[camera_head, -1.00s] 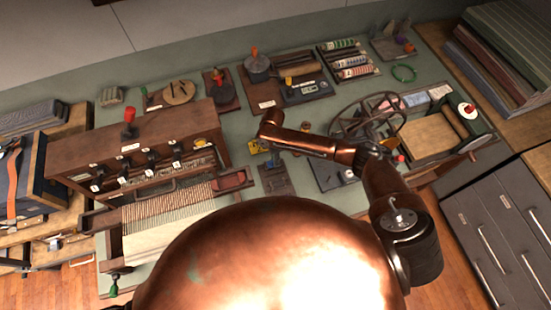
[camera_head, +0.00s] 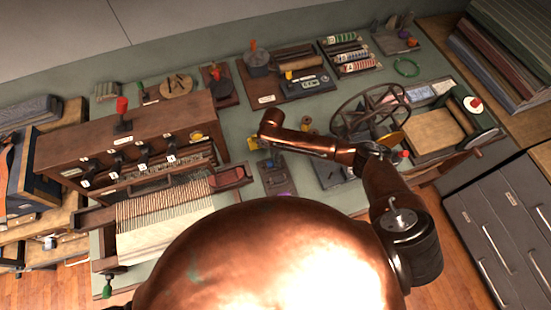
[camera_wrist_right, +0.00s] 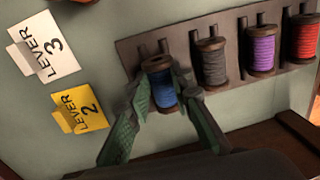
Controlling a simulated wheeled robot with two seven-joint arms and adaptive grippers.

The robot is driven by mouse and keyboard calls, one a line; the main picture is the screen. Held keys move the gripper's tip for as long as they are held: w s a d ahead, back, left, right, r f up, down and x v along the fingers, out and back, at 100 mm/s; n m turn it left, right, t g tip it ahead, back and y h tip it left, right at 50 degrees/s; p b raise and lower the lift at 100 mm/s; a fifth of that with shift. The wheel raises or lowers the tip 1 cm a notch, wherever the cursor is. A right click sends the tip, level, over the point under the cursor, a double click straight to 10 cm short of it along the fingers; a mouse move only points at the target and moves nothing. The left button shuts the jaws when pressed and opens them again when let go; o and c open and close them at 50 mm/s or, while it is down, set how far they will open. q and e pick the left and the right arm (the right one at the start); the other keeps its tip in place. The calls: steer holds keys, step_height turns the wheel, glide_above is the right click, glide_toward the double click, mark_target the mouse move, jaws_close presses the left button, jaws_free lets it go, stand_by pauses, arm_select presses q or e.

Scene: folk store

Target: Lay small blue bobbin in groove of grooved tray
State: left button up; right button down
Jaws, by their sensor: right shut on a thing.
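The small blue bobbin (camera_wrist_right: 163,90) stands between the fingers of my right gripper (camera_wrist_right: 164,86) in the right wrist view. It has brown wooden ends and sits at the end of a dark rack (camera_wrist_right: 225,88). The gripper is shut on it; I cannot tell whether it is clear of the rack. In the head view my right gripper (camera_head: 266,154) is small and partly hidden by its arm. A dark tray (camera_head: 349,73) with coloured rolls lying in rows at the back looks like the grooved tray. My left gripper is not in view.
Grey (camera_wrist_right: 213,64), purple (camera_wrist_right: 262,50) and red (camera_wrist_right: 304,38) bobbins stand beside the blue one. White "Lever 3" (camera_wrist_right: 43,48) and yellow "Lever 2" (camera_wrist_right: 80,109) cards lie nearby. A spoked wheel (camera_head: 371,111) rises right of the gripper; a wooden loom (camera_head: 150,150) stands left.

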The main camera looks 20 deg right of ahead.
steer(key=shift+f, duration=0.1)
steer(key=shift+p, duration=0.4)
steer(key=shift+f, duration=0.3)
stand_by(0.8)
steer(key=c, duration=1.6)
jaws_free()
steer(key=shift+r, duration=0.1)
steer(key=r, duration=0.8)
steer(key=w+r, duration=0.1)
steer(key=r, duration=0.2)
steer(key=shift+w+r, duration=0.1)
steer(key=shift+r, duration=0.3)
